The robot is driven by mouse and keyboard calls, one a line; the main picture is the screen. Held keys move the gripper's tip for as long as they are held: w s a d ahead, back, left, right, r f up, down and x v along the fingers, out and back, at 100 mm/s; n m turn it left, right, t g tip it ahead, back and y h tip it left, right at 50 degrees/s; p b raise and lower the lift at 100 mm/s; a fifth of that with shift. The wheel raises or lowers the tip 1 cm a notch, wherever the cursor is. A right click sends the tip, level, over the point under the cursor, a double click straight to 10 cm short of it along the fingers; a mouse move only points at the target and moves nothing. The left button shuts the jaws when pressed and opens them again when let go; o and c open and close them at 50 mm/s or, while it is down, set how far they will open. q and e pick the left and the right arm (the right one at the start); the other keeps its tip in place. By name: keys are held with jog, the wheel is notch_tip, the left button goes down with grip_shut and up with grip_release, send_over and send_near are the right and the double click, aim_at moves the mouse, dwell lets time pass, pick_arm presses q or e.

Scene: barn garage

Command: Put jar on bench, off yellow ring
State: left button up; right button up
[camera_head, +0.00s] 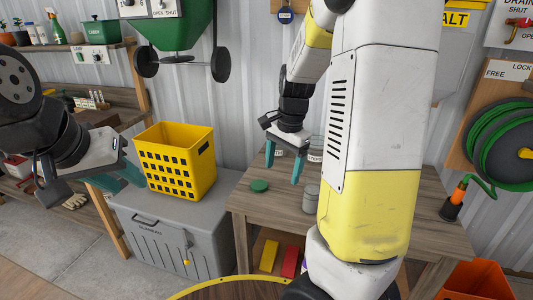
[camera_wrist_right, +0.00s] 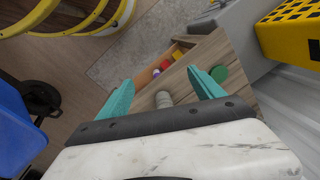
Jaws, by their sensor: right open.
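A small grey jar (camera_head: 311,198) stands on the wooden bench (camera_head: 265,208), partly beside my right arm in the head view. My right gripper (camera_head: 284,164) is open and empty above the bench, up and left of the jar. In the right wrist view the jar (camera_wrist_right: 163,99) shows between the two teal fingertips (camera_wrist_right: 162,85), apart from them. A yellow ring (camera_head: 222,281) edges a round wooden top at the bottom of the head view, in front of the bench. My left gripper (camera_head: 122,180) is open and empty over the grey chest.
A green lid (camera_head: 259,186) lies left of the jar. Labelled containers (camera_head: 315,149) stand at the bench's back. A yellow basket (camera_head: 176,162) sits on the grey chest (camera_head: 165,225). Red and yellow blocks (camera_head: 290,261) lie on the lower shelf. A green hose reel hangs at right.

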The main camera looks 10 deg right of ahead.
jog(key=s+a+r+n+t, duration=0.2)
jog(key=s+a+r+n, duration=0.1)
jog(key=s+r+n, duration=0.3)
jog(key=s+a+r+n+t+y, duration=0.1)
jog(key=s+a+r+n+t, duration=0.2)
jog(key=s+r+n, duration=0.3)
jog(key=s+r, duration=0.1)
jog(key=s, duration=0.2)
jog(key=shift+s+a, duration=0.15)
jog(key=shift+s, duration=0.25)
